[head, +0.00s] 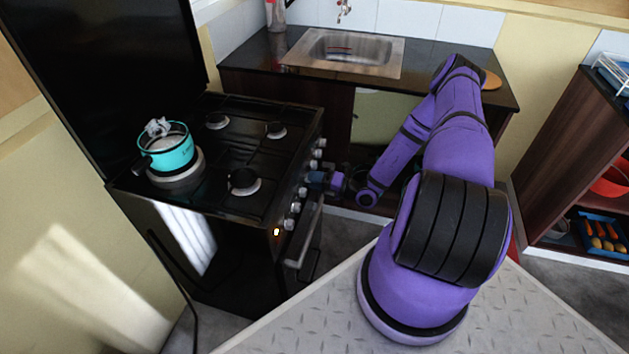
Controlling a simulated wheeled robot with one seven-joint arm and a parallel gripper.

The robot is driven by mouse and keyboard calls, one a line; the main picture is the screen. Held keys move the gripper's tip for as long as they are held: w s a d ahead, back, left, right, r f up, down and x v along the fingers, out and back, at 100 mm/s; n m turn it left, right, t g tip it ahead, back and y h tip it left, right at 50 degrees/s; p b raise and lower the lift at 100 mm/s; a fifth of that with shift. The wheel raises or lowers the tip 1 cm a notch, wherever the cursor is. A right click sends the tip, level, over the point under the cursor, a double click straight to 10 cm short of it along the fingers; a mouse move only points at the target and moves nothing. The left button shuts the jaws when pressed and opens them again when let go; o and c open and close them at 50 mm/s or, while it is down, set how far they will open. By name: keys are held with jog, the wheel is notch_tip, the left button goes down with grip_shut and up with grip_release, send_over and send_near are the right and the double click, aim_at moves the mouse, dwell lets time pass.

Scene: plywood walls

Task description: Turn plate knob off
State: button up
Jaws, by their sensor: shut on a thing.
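A black stove (224,146) stands at the left with a row of light knobs (295,207) along its front edge. My gripper (312,178) is at the middle of the knob row, shut on a stove knob; the fingers hide most of that knob. A teal pot (167,150) with a grey-white item on top sits on a round plate (177,175) at the stove's left.
An oven handle (305,238) runs below the knobs, close to my gripper. A counter with a metal sink (346,52) stands behind. A dark shelf (577,150) with a tray of vegetables (602,236) is at the right.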

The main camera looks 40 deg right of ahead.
jog(key=o, duration=0.9)
jog(key=v, duration=1.1)
jog(key=shift+w, duration=0.1)
